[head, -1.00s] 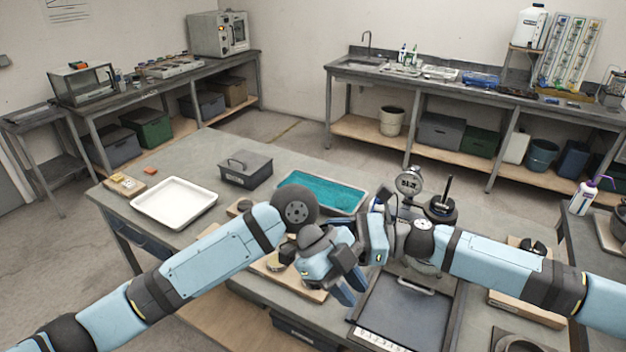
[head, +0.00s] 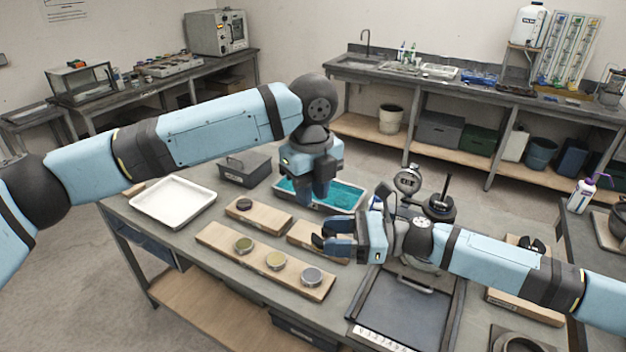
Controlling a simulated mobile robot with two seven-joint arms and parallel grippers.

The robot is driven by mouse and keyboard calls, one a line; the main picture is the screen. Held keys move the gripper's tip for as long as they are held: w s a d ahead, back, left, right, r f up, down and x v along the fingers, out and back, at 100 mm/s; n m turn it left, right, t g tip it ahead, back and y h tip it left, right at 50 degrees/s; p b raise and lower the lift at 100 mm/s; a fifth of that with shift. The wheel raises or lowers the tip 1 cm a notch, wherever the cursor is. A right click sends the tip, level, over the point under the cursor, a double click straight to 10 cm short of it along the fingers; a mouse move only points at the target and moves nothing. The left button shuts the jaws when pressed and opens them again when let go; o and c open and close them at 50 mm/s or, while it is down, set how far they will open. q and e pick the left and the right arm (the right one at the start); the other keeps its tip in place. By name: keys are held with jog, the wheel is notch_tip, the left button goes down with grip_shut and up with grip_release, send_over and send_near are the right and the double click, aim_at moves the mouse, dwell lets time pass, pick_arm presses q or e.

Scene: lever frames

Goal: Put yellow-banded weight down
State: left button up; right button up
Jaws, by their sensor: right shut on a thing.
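A long wooden board (head: 222,240) on the bench holds three small round discs in a row. The middle disc (head: 276,260) looks yellowish, the left disc (head: 243,245) olive and the right disc (head: 311,277) grey. Whether the middle one is the yellow-banded weight is too small to tell. My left gripper (head: 312,194) points down above the teal tray (head: 345,197), apart from the discs; its jaw opening is unclear. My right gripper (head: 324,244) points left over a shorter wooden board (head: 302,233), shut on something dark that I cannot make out.
Another board (head: 265,217) with a dark disc (head: 244,204) lies behind the long one. A dial gauge (head: 408,181) and a dark tray (head: 408,305) are at the right.

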pick_arm(q)
notch_tip(320, 180, down, 10)
jog(key=shift+r, duration=0.1)
dwell(0.4)
grip_shut()
pick_arm(e)
jog(key=o, duration=1)
